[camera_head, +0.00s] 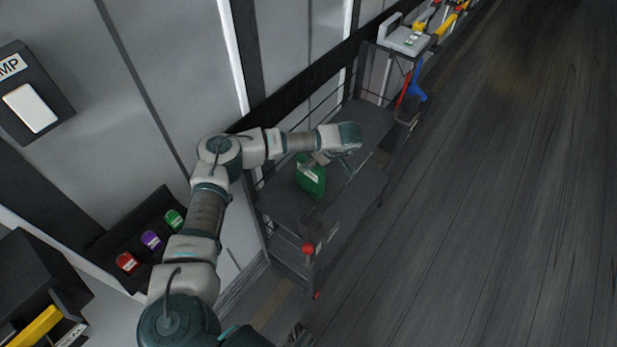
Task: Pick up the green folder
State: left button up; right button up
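The green folder (311,180) stands roughly upright on the dark top of a cart (285,203). A small pale patch shows on its face. My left arm comes in from the lower left and reaches over the cart. My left gripper (338,160) is just right of the folder's upper edge, and its fingers are small and dark. I cannot tell whether they touch the folder or how far apart they are. My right gripper cannot be made out; only a small dark part shows at the bottom edge.
A wall holder (110,245) at left has red, purple and green tabs. A black box with a yellow item (35,328) is at lower left. A red knob (308,248) sits on the cart's near end. A pale machine (404,40) stands beyond. The wooden floor at right is clear.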

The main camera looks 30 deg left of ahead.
aim_at(310, 178)
pick_arm(q)
jog(key=f, duration=0.1)
jog(key=a+f, duration=0.1)
jog(key=f, duration=0.1)
jog(key=shift+f, duration=0.3)
jog(key=shift+s, duration=0.1)
jog(key=shift+c, duration=1.4)
jog(key=shift+a+f, duration=0.1)
jog(key=shift+a, duration=0.35)
grip_shut()
